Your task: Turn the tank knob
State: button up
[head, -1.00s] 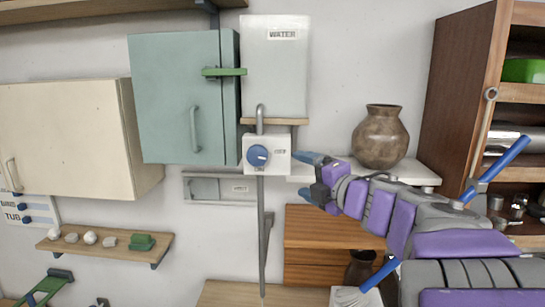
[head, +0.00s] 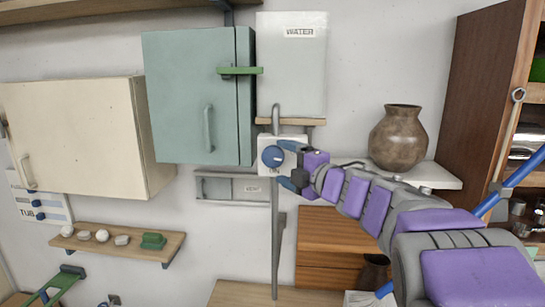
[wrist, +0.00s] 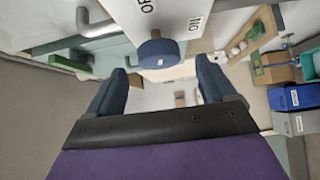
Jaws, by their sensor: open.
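The tank knob (head: 273,156) is a round blue dial on a white box (head: 298,141) under the white tank marked WATER (head: 291,70). In the wrist view the blue knob (wrist: 158,52) sticks out from the box, with OFF and ON lettering beside it. My gripper (head: 289,165) is at the right edge of the box in the head view, its blue fingers apart. In the wrist view the open gripper (wrist: 160,85) has the knob just beyond and between its fingertips, not clasped. Whether a fingertip touches the box is unclear.
A teal cabinet (head: 190,100) with a green bar (head: 240,70) is left of the tank. A brown vase (head: 398,138) stands on a shelf to the right, behind my arm. A grey pipe (head: 276,240) runs down below the box.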

aim_at(275, 158)
jog(key=x, duration=0.4)
jog(key=shift+w+a, duration=0.1)
jog(key=shift+a, duration=0.1)
jog(key=shift+w, duration=0.6)
jog(key=shift+a, duration=0.1)
jog(key=shift+a, duration=0.25)
jog(key=c, duration=0.4)
jog(key=shift+f, duration=0.15)
jog(key=c, duration=0.6)
jog(key=shift+o, duration=0.2)
jog(key=shift+f, duration=0.1)
